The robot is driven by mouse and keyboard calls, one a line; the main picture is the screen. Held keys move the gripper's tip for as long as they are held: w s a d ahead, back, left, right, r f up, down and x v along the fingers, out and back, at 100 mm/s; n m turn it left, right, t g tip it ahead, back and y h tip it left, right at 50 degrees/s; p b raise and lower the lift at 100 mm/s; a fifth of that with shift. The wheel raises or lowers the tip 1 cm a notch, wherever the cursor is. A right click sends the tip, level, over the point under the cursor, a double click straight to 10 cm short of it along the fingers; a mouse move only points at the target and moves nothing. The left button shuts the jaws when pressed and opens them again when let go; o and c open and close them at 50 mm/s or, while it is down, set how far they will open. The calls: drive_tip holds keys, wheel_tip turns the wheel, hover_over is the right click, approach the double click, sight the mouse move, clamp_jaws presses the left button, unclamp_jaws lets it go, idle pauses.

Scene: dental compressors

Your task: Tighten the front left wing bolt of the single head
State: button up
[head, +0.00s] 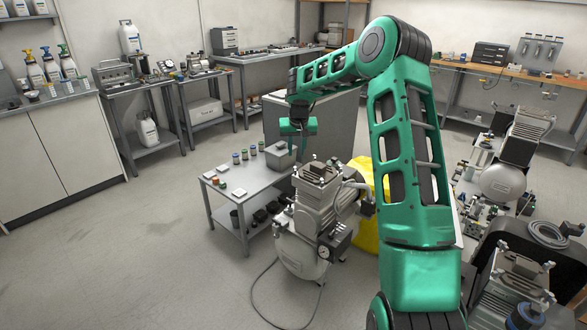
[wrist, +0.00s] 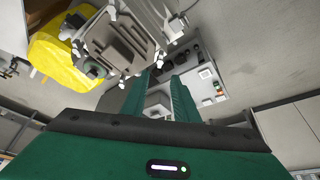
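A silver compressor with one ribbed head (head: 327,195) stands on its round tank (head: 298,255) in the middle of the head view. In the wrist view the head's square top plate (wrist: 118,45) is at upper left, with small fasteners near its corners. I cannot make out which of these is the front left wing bolt. My gripper (head: 303,155) hangs above and slightly left of the head, fingers downward. In the wrist view its two green fingers (wrist: 163,77) are apart with nothing held between them. They appear beside the plate, not around a bolt.
A grey low table (head: 215,200) with a metal box (head: 280,155), jars and small parts stands behind and left of the compressor. A yellow item (head: 362,180) is behind it. Other compressors (head: 510,285) stand at right. The floor at left is clear.

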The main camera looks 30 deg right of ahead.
sight(295, 168)
drive_tip(key=x, duration=1)
drive_tip(key=shift+f, duration=0.25)
